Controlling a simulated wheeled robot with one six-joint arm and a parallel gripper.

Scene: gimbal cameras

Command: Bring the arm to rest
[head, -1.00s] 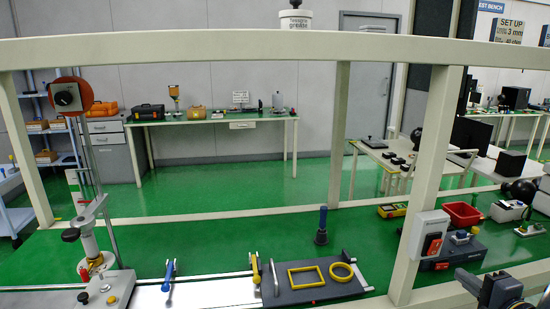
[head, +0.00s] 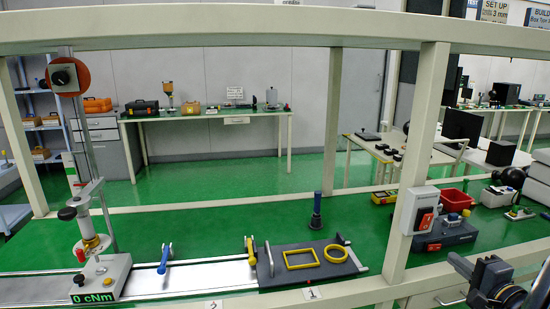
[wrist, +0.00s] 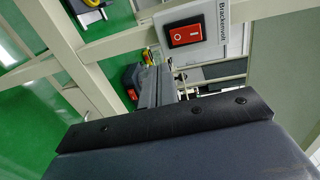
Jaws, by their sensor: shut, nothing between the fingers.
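My gripper (wrist: 160,88) shows in the wrist view, past the dark grey wrist housing. Its grey fingers are together, with nothing seen between them. It points towards a pale frame post and a white switch box with a red rocker switch (wrist: 186,36); I cannot tell the exact gap. In the head view part of my arm (head: 492,280) stands at the lower right corner, in front of the frame and right of the switch box (head: 425,212).
A pale frame (head: 432,150) with posts and a top beam stands close ahead. Behind it are a rail with a grey plate (head: 340,268) bearing yellow frames, a test stand (head: 100,275) reading 0 cNm, and a red bin (head: 453,200). Green floor is open beyond.

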